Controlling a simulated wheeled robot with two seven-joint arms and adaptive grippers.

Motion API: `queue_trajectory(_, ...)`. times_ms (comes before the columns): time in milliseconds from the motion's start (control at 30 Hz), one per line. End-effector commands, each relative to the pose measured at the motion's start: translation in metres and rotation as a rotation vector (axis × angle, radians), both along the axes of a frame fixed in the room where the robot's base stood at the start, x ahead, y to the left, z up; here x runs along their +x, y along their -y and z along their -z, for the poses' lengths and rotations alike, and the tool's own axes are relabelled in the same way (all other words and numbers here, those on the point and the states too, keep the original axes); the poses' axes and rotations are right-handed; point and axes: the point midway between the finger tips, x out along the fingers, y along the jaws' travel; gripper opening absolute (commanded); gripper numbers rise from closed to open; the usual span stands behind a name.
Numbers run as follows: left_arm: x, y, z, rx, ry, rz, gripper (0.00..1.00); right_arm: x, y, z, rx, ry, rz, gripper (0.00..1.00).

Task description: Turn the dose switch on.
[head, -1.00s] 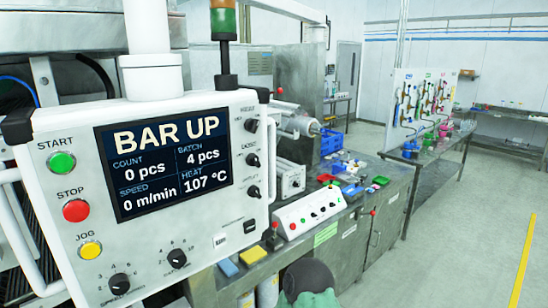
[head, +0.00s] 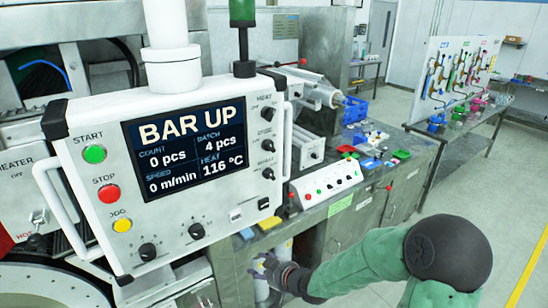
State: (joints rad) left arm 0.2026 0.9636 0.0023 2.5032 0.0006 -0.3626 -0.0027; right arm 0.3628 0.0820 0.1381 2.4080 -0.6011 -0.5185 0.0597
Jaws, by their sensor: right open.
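A white control panel (head: 90,190) with a dark screen (head: 190,150) reading "BAR UP" stands at the left. Down its right side is a column of three small black switches. The dose switch (head: 267,146) is the middle one; its small label is hard to read and its setting cannot be told. The heat switch (head: 267,114) is above it and the outlet switch (head: 268,173) below. My right gripper (head: 262,268) is open and empty, low in front of the bench, below the panel and apart from the switches. My left gripper is out of view.
A white handle (head: 287,140) stands out just right of the switches. A white button box (head: 325,188) and small coloured parts (head: 365,145) lie on the metal bench (head: 385,175). Another table (head: 440,160) stands behind at the right. Floor is clear at right.

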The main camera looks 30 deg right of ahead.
Motion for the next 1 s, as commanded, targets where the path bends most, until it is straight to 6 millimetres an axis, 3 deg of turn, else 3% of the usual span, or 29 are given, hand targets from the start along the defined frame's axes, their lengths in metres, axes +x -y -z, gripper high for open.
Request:
queue_trajectory(33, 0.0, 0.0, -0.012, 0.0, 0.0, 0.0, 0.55, 0.001, 0.011, -0.038, -0.034, 0.06, 0.001, 0.53)
queue_trajectory(300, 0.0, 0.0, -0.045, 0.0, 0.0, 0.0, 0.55, -0.012, 0.049, -0.19, -0.228, 0.329, -0.021, 0.53)
queue_trajectory(500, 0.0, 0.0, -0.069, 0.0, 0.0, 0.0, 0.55, -0.04, 0.064, -0.293, -0.391, 0.493, -0.038, 0.53)
queue_trajectory(600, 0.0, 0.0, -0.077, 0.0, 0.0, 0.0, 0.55, -0.055, 0.066, -0.331, -0.464, 0.553, -0.045, 0.53)
queue_trajectory(700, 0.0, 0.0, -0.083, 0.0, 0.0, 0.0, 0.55, -0.066, 0.066, -0.356, -0.517, 0.593, -0.053, 0.53)
queue_trajectory(800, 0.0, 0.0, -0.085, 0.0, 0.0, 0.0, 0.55, -0.072, 0.066, -0.369, -0.547, 0.612, -0.057, 0.53)
queue_trajectory(1000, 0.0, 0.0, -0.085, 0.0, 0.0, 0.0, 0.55, -0.064, 0.065, -0.372, -0.558, 0.622, -0.061, 0.53)
